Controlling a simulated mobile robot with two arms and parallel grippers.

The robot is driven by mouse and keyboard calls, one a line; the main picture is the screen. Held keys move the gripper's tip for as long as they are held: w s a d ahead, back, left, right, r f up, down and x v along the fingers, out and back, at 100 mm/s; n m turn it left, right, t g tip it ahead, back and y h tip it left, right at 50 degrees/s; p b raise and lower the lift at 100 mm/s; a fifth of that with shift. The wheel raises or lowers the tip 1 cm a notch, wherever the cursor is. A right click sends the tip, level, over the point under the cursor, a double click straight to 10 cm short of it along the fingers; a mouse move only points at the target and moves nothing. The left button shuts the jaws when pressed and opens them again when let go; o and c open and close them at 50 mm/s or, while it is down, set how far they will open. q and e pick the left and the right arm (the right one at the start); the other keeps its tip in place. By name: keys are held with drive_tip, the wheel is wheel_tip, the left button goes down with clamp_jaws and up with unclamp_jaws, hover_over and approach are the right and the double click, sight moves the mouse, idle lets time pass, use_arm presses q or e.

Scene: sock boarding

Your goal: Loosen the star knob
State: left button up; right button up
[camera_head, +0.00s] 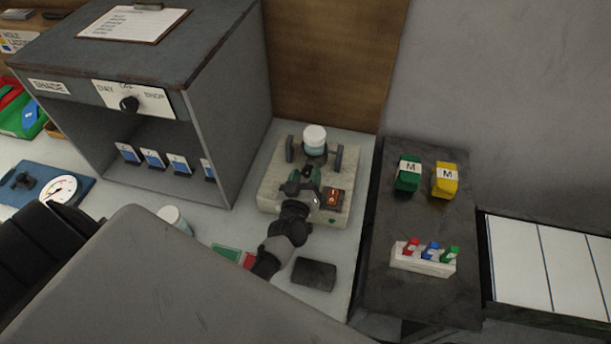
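A pale block-like fixture (275,190) stands on the light bench, with dark upright discs (338,158) on its far part. A white-capped jar (314,135) stands between the discs. My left gripper (304,183) reaches in from the lower left and is over the middle of this fixture. Its fingers are small and dark here, and I cannot tell if they are open or touching anything. I cannot make out a star knob under the gripper; that spot is hidden. A dark lobed knob (25,180) sits on a blue plate at the far left. My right gripper is not in view.
An orange-red switch (335,198) is on the fixture, right of the gripper. A grey cabinet (228,120) with a dial (129,103) stands to the left. A dark block (314,273) lies in front. A dark side table (385,280) holds green and yellow bundles and a small rack.

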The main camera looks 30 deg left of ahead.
use_arm(q)
drive_tip(key=shift+o, duration=0.5)
drive_tip(key=shift+s, duration=0.3)
drive_tip(key=b+v, duration=0.2)
drive_tip(key=v, duration=0.8)
drive_tip(key=shift+s+d, duration=0.1)
